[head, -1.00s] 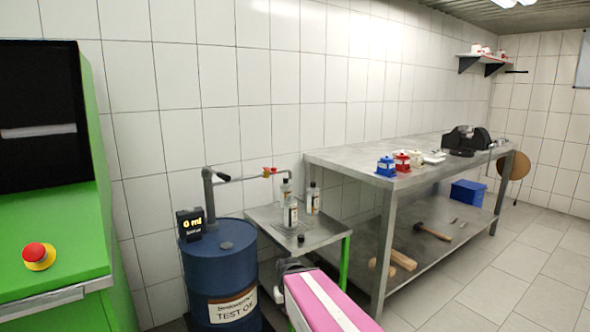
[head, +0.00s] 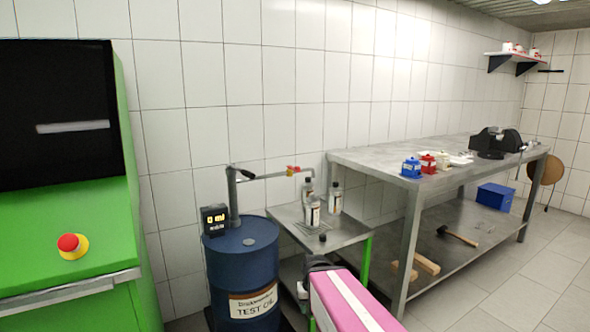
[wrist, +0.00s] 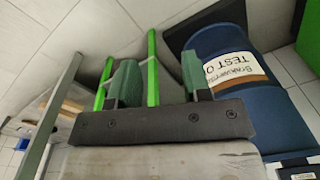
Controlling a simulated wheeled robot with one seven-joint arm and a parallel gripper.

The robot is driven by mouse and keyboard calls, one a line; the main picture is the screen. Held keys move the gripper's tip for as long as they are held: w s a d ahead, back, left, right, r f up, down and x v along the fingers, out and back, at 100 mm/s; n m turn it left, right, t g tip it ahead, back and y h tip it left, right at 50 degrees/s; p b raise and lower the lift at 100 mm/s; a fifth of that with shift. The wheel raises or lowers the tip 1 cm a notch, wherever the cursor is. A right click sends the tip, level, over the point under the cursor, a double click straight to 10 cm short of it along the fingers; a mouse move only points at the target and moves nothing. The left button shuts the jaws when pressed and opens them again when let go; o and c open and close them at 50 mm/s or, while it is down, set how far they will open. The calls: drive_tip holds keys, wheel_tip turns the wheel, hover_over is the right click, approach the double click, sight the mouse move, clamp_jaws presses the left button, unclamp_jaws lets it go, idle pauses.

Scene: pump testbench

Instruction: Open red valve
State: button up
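The small red valve (head: 293,169) sits on the thin horizontal pipe that runs from the blue test oil drum (head: 245,275) toward the small metal side table (head: 352,230). It is too small to tell its handle's position. My gripper (wrist: 158,82) shows in the wrist view with its two dark green fingers apart and nothing between them. In that view the drum (wrist: 235,85) lies to the right of the fingers, and the red valve is not visible. In the head view my pink arm is low in front of the side table, and the fingers cannot be made out.
Several bottles (head: 313,210) stand on the side table beneath the pipe end. A green cabinet (head: 70,250) with a red button (head: 69,243) is at left.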

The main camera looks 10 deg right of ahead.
drive_tip(key=w+a+r+m+t+y, duration=0.25)
drive_tip(key=w+r, duration=0.35)
drive_tip(key=w, duration=0.3)
drive_tip(key=m+t+y, duration=0.3)
drive_tip(key=m+t, duration=0.8)
drive_tip(key=t, duration=0.3)
approach(299, 169)
drive_tip(key=x, duration=1.1)
drive_tip(key=shift+w, duration=0.2)
clamp_jaws()
